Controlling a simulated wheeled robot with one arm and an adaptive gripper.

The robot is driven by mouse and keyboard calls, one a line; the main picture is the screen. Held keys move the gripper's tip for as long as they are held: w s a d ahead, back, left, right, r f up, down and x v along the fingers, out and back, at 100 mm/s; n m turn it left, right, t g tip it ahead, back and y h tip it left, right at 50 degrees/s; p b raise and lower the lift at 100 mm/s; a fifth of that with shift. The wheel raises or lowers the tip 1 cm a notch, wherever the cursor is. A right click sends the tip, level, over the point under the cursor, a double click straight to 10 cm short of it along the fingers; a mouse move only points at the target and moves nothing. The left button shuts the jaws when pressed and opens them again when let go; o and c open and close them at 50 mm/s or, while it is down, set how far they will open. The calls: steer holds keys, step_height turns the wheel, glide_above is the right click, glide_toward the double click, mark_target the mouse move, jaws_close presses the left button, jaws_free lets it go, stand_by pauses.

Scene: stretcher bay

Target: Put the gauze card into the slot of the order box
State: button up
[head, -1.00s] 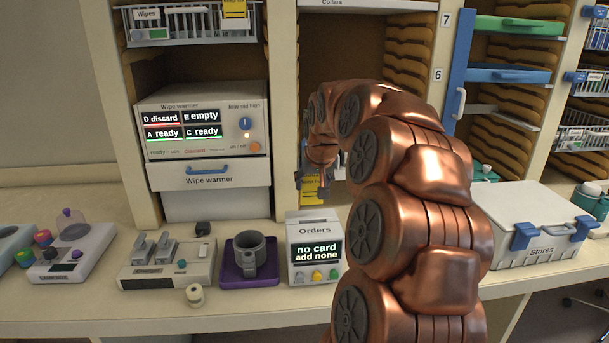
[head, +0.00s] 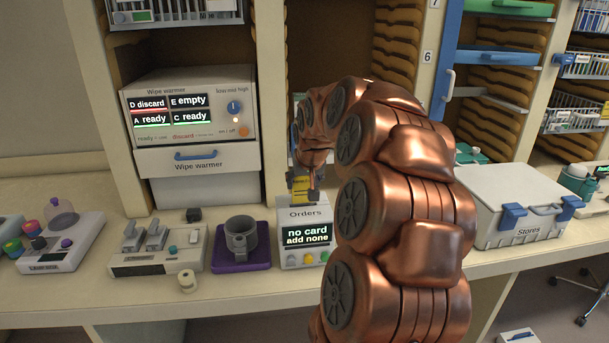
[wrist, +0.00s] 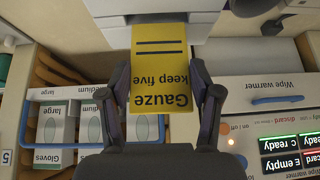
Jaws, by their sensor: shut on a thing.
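The yellow gauze card (wrist: 160,62), printed "Gauze keep five", is held between the fingers of my gripper (wrist: 160,88). In the head view the card (head: 299,188) hangs just above the top of the order box (head: 291,262), mostly behind my gripper (head: 304,188). The box's screen reads "no card add none". In the wrist view, which is upside down, the card's far end overlaps the white order box (wrist: 110,8).
A mug (head: 241,236) on a purple tray (head: 228,265) stands left of the box. The wipe warmer (head: 190,120) is behind on the left. The stores box (head: 520,205) is on the right. A small roll (head: 187,281) lies near the counter's front edge.

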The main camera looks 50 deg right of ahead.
mark_target(304, 202)
steer(key=shift+f+b, duration=1.75)
steer(key=shift+f, duration=0.65)
steer(key=shift+s+b, duration=0.15)
steer(key=shift+b, duration=0.65)
steer(key=shift+a+f+b, duration=0.1)
steer(key=shift+f+b, duration=0.5)
stand_by(0.7)
steer(key=o, duration=1.5)
steer(key=shift+f, duration=0.1)
steer(key=shift+s+a+r, duration=0.1)
steer(key=shift+s+r, duration=0.1)
steer(key=shift+r, duration=0.45)
steer(key=v, duration=1.1)
steer(key=shift+f, duration=0.1)
